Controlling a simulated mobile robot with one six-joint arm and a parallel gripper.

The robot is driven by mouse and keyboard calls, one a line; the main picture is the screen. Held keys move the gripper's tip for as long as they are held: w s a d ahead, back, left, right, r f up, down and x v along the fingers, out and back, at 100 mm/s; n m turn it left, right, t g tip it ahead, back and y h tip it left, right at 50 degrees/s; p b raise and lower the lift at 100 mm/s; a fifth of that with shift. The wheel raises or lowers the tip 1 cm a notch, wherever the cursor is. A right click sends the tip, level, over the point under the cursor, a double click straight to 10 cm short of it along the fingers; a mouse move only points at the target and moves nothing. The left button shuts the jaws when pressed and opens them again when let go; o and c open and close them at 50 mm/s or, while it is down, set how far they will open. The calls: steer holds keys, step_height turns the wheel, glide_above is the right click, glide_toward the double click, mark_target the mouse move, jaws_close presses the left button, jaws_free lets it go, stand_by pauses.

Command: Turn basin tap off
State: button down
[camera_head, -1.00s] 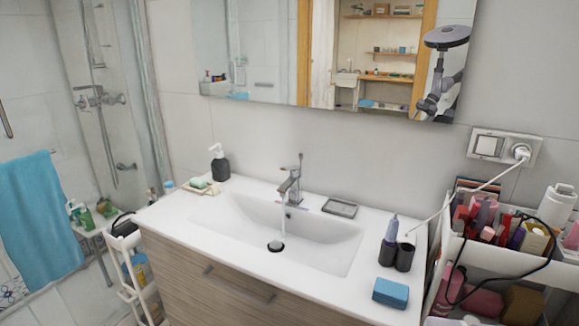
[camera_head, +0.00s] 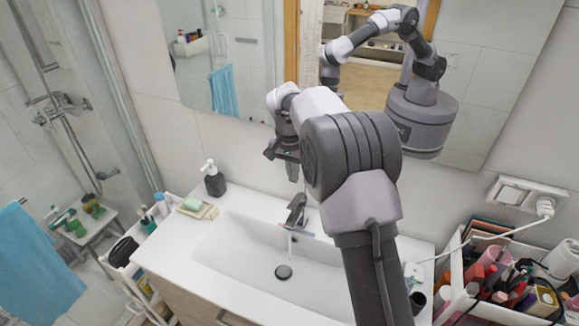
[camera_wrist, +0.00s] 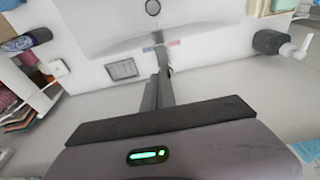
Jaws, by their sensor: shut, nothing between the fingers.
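The chrome basin tap (camera_head: 296,212) stands at the back edge of the white basin (camera_head: 225,262). A short pale streak shows under its spout; I cannot tell how far water runs down. The round drain (camera_head: 283,271) is below it. My gripper (camera_head: 292,172) is shut and empty, fingers pointing down, above and behind the tap, apart from it in the head view. In the wrist view my gripper (camera_wrist: 153,98) points towards the tap (camera_wrist: 162,55), partly hidden behind the fingers. A small red and blue mark (camera_wrist: 160,46) shows beside it.
A dark soap bottle (camera_head: 214,180) and a soap dish (camera_head: 198,209) stand on the left. A mirror (camera_head: 490,80) hangs behind. A rectangular dish (camera_wrist: 122,69) lies near the tap. A full cosmetics cart (camera_head: 500,285) and a white cable (camera_head: 470,245) are on the right.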

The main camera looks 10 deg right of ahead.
glide_above(293, 205)
steer(key=f, duration=0.6)
steer(key=shift+w+d+f, duration=0.15)
steer(key=shift+w, duration=0.2)
steer(key=shift+s+a+f+b, duration=0.15)
steer(key=shift+s+f+b, duration=0.1)
steer(key=shift+f, duration=0.7)
steer(key=shift+s+a+f+b, duration=0.15)
steer(key=shift+s+f, duration=0.1)
steer(key=shift+f, duration=0.7)
